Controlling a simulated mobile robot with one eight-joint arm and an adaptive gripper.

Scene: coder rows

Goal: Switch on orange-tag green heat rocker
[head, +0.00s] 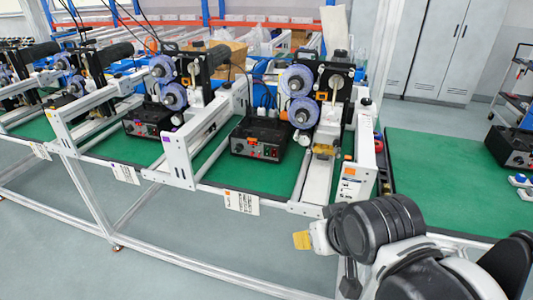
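Orange marks show on the white side plate (355,180) and on the label card (242,202) on the front rail. My gripper (302,240) is at the lower right, in front of the rail and apart from the box. Its yellowish tip points left; its finger opening cannot be made out.
More coder stations stand leftward, one with a similar black box (148,122). White frame beams (180,160) divide the stations. Grey cabinets (430,50) stand behind.

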